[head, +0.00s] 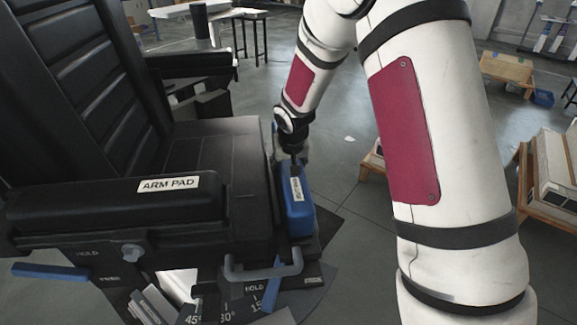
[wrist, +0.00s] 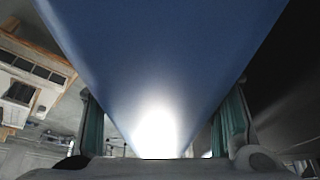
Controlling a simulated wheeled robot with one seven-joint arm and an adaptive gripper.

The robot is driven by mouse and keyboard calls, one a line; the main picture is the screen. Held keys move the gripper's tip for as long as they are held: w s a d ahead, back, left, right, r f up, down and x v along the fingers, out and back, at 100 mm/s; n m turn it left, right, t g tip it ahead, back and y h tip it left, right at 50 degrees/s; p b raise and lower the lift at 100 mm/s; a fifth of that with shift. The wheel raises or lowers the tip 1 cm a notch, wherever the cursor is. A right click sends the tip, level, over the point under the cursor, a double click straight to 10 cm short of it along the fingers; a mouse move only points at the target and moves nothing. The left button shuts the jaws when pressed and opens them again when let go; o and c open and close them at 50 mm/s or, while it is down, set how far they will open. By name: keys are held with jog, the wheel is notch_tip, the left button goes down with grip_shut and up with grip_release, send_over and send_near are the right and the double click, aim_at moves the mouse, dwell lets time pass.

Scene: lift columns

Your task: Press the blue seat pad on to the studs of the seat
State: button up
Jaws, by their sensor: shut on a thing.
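The blue seat pad (head: 299,212) is at the right-hand end of the black seat (head: 215,140), with a white label on it. It looks upright against the seat's edge; whether it touches the seat I cannot tell. My gripper (head: 292,158) is at the pad's far upper end, mostly hidden by the arm and pad. In the wrist view the pad (wrist: 160,60) fills the middle between my two green-lined fingers, which are shut on it. The studs are not visible in either view.
The black arm pad (head: 100,200) lies along the seat's near side. A grey handle (head: 262,270), blue levers (head: 50,271) and an angle scale (head: 225,312) sit below. A wooden stand with boxes (head: 555,185) is at right. Open floor (head: 345,180) lies beyond the pad.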

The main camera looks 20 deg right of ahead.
jog(key=shift+f+b, duration=0.55)
jog(key=shift+b, duration=0.15)
dwell(2.4)
jog(key=o, duration=1.8)
jog(key=shift+a, duration=0.1)
jog(key=shift+o, duration=0.7)
jog(key=shift+w+a+r, duration=0.1)
jog(key=shift+a+r, duration=0.05)
jog(key=shift+r, duration=0.2)
jog(key=shift+c, duration=0.5)
jog(key=shift+r+p, duration=0.35)
jog(key=shift+p, duration=0.05)
jog(key=shift+r+p, duration=0.35)
jog(key=shift+r, duration=0.15)
